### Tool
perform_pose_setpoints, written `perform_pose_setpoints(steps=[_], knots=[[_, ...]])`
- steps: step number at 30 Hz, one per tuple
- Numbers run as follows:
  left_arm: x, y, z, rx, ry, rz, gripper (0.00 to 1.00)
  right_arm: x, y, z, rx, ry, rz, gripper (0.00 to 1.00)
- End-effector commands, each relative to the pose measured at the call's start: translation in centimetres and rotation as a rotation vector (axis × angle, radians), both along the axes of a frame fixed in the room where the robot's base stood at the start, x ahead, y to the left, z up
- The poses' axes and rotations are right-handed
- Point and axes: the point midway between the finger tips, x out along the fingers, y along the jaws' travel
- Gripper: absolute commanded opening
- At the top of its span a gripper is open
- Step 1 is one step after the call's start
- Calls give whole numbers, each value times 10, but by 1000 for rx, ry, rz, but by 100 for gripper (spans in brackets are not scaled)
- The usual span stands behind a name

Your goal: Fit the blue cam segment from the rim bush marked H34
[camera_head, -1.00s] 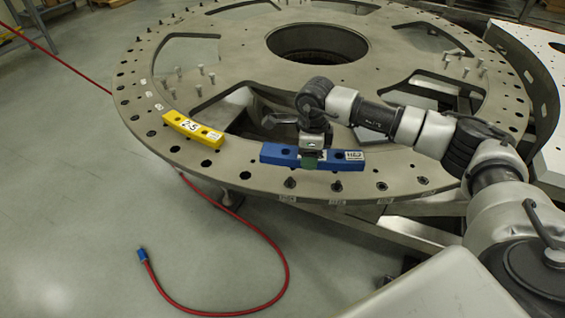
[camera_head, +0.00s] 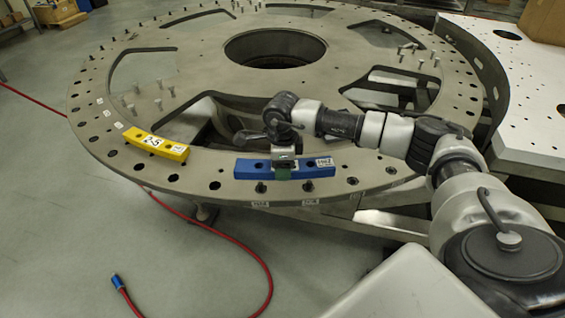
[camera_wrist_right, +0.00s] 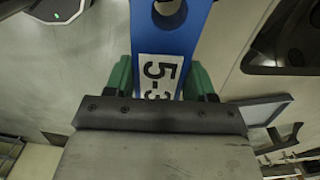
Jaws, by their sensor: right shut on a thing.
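The blue cam segment (camera_head: 250,168) is a long bar with a white label at its right end, whose print is too small to read in the head view. My right gripper (camera_head: 283,174) is shut on its middle from above, green fingertips on both sides. In the right wrist view the segment (camera_wrist_right: 178,35) shows a hole and a "5-3" label between the fingers (camera_wrist_right: 163,82). It lies over the near rim of the grey turret plate (camera_head: 215,170); I cannot tell whether it touches. The mark H34 is not readable. My left gripper is not in view.
A yellow segment (camera_head: 157,145) marked "2-5" sits on the rim to the left. Dark studs (camera_head: 260,187) and small white labels (camera_head: 310,202) line the near rim. Silver bolts (camera_head: 408,50) stand on the plate. A red hose (camera_head: 235,243) lies on the floor.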

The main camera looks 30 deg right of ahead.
Motion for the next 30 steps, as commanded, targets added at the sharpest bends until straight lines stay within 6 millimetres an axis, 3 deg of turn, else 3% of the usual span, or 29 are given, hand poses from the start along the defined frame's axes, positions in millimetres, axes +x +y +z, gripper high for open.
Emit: perform_pose_setpoints(steps=[30], knots=[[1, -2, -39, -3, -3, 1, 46, 0, 0, -52, 0, -1, 1, 20]])
